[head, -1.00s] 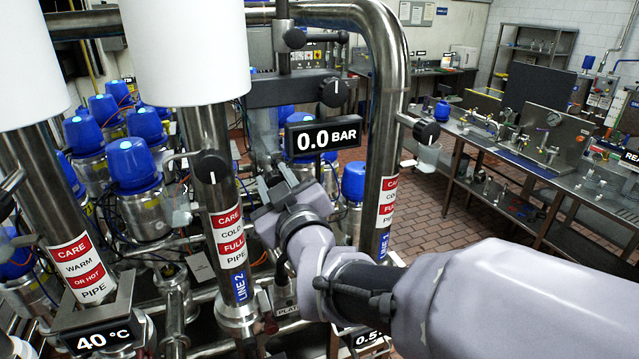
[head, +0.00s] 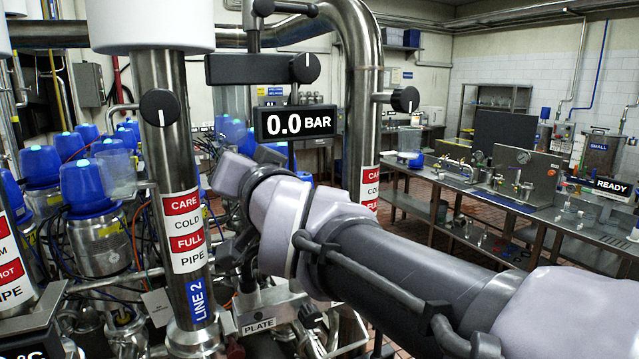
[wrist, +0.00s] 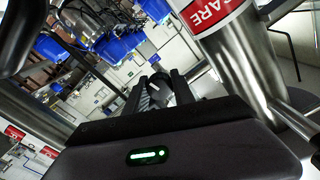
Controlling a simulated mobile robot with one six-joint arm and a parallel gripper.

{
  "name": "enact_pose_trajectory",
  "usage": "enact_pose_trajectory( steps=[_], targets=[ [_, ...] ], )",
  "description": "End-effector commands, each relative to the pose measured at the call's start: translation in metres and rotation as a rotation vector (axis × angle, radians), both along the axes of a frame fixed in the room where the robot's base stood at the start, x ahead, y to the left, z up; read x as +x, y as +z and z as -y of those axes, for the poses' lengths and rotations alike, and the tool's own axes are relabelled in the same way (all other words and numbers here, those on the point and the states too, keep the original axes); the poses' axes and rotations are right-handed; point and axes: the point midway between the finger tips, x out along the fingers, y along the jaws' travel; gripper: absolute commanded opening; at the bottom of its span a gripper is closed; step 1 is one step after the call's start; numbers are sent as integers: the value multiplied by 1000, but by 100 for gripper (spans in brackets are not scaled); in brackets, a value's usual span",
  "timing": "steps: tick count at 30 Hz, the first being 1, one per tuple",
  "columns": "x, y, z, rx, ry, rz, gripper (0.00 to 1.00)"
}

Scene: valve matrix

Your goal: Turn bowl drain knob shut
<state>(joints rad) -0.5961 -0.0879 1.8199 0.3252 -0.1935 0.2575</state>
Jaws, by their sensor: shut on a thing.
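My gripper (wrist: 160,92) shows in the wrist view with its two dark fingers close together around a small dark rounded part, which I take to be the bowl drain knob (wrist: 158,82). The fingers hide most of it, so its pointer cannot be read. In the head view my gripper (head: 232,250) reaches in low between the Line 2 pipe and the bent pipe, and my own wrist hides most of what it holds.
The Line 2 pipe (head: 185,215) stands close left, with a black knob (head: 160,107). The 0.0 BAR display (head: 296,121) hangs above my wrist, below another knob (head: 305,68). The bent steel pipe (head: 358,110) is behind my arm. A workbench (head: 470,190) stands right.

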Motion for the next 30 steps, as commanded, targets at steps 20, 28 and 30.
enact_pose_trajectory(
  steps=[20, 28, 30],
  targets=[
    [0, 0, 0, 178, 0, -108, 0],
    [0, 1, 0, 179, 0, -109, 0],
    [0, 1, 0, 179, 0, -109, 32]
  ],
)
